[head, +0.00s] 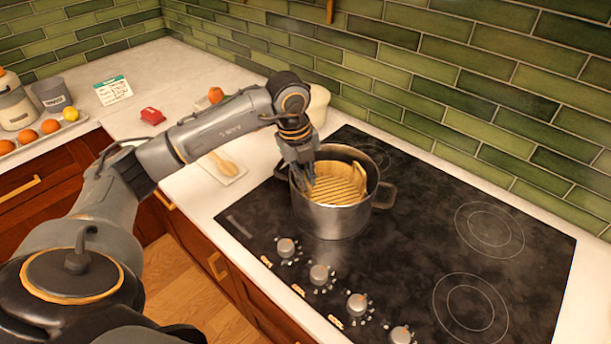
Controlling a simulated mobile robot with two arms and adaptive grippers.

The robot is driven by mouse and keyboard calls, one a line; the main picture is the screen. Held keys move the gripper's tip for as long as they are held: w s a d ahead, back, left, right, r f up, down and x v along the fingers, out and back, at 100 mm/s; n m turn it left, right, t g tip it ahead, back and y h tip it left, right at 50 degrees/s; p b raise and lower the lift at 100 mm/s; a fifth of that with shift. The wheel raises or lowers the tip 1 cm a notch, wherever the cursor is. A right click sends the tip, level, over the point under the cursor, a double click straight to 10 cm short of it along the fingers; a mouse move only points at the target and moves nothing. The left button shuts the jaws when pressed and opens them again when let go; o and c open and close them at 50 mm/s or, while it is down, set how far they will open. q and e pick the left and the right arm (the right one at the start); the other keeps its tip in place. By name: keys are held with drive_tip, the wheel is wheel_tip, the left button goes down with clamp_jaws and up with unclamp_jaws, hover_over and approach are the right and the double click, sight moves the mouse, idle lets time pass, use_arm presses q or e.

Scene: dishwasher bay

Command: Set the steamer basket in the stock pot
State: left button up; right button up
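The stock pot (333,220) is a steel pot with side handles on the black cooktop, near its back left. The steamer basket (338,188), light wood-coloured with slats, is within the pot's mouth. It looks slightly tilted, and I cannot tell whether it rests on anything inside. My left gripper (306,184) points down into the pot at the basket's left edge, inside the pot's left rim. Its fingertips are dark and partly hidden, so its grip on the basket is unclear. My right gripper is out of view.
The cooktop (400,240) is clear right of the pot, with several knobs along its front. A pale container (318,105) stands behind my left wrist. A spoon rest (222,168), a red item (152,116) and a grey cup (52,95) are on the left counter.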

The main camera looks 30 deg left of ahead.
use_arm(q)
drive_tip(key=shift+o, duration=0.8)
wheel_tip(320, 180, up, 12)
drive_tip(key=s+b, duration=0.1)
drive_tip(key=b, duration=0.2)
drive_tip(key=shift+s+a, duration=0.25)
drive_tip(key=shift+a, duration=0.2)
drive_tip(key=shift+f, duration=0.1)
